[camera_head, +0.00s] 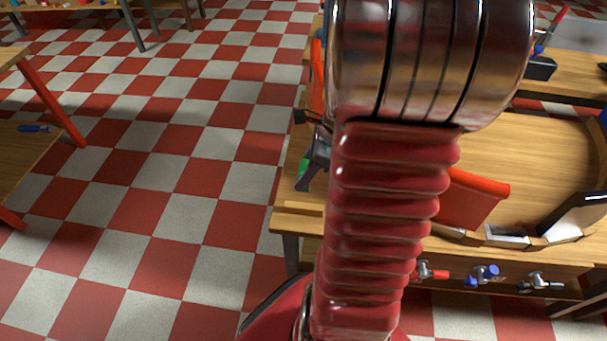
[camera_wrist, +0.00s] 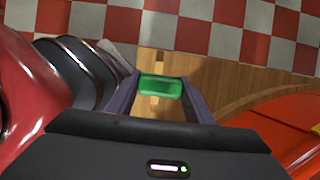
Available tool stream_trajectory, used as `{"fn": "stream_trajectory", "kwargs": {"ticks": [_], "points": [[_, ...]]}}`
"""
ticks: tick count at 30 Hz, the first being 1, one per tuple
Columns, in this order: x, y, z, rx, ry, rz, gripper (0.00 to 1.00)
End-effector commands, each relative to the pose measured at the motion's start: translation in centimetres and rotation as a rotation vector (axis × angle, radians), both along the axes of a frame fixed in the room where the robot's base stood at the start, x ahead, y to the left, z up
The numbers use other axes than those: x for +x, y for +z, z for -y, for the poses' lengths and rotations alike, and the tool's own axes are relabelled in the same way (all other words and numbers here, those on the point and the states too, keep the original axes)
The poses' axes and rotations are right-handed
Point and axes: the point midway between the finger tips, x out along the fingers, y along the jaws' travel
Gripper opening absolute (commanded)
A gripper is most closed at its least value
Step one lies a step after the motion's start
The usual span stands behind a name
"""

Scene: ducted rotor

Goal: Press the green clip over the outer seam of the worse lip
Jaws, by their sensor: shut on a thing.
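The green clip (camera_wrist: 160,86) sits between the two fingers of my gripper (camera_wrist: 161,92) in the wrist view, and the gripper is shut on it. In the head view a bit of the green clip (camera_head: 303,171) shows at my gripper (camera_head: 307,172), left of my arm and over the left end of the wooden bench. A curved wooden rim (camera_head: 568,228) lies to the right in the head view; a curved wooden edge (camera_wrist: 262,101) also shows in the wrist view, apart from the clip. My arm hides much of the bench. I cannot tell which lip is worse.
A red panel (camera_head: 472,200) stands on the bench right of my arm, and a dark upright block (camera_head: 578,222) stands farther right. Several small clamps (camera_head: 482,274) hang along the bench front. Checkered floor is open on the left.

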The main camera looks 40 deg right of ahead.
Motion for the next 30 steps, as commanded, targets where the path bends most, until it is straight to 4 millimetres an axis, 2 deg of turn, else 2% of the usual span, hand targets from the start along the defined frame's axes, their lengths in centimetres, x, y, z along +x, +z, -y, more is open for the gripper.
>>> {"fn": "stream_trajectory", "kwargs": {"ticks": [12, 17, 23, 30], "points": [[0.1, 0.2, 0.0, 0.0, 0.005, 0.0, 0.25], [1.0, -0.2, -0.5, 0.001, 0.088, -0.001, 0.25], [3.9, -1.2, -2.4, 0.003, 0.375, -0.002, 0.25], [8.3, -3.1, -5.9, 0.003, 0.836, -0.002, 0.25]]}}
